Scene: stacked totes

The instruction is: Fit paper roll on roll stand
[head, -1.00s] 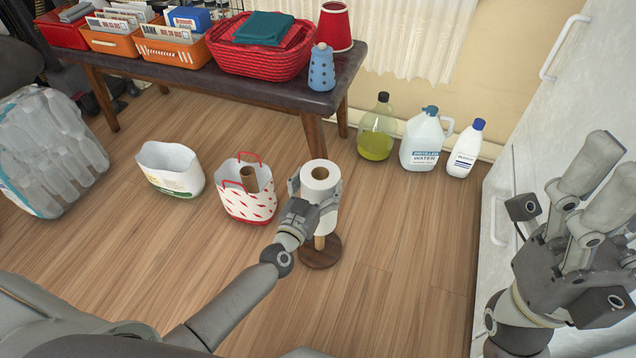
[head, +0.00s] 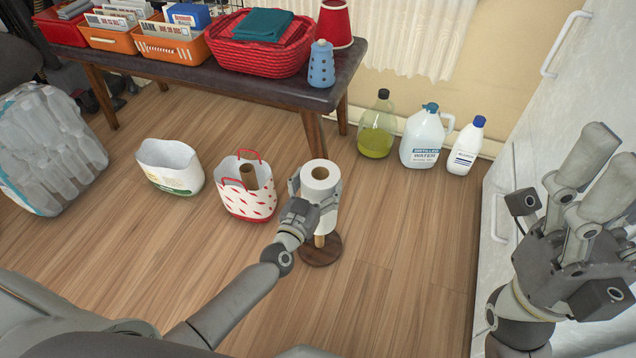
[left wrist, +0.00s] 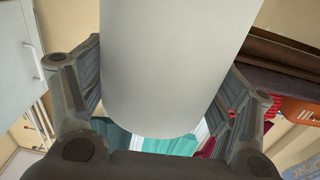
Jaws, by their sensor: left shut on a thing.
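The white paper roll (head: 320,172) is upright in the head view, its brown core facing up. My left gripper (head: 307,195) is shut on its side; in the left wrist view the roll (left wrist: 175,60) fills the space between the fingers. The roll stand (head: 320,250) has a round dark wooden base on the floor. A short piece of its post shows between the base and the white paper above. No post tip shows above the core. The gripper hides part of the roll's middle. My right gripper (head: 592,185) is open and empty at the right.
A white bag with red marks (head: 247,200) holding a cardboard tube stands left of the stand, beside a white bin (head: 170,167). Several bottles (head: 420,140) stand by the wall. A low bench (head: 280,92) is behind. Floor right of the stand is clear.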

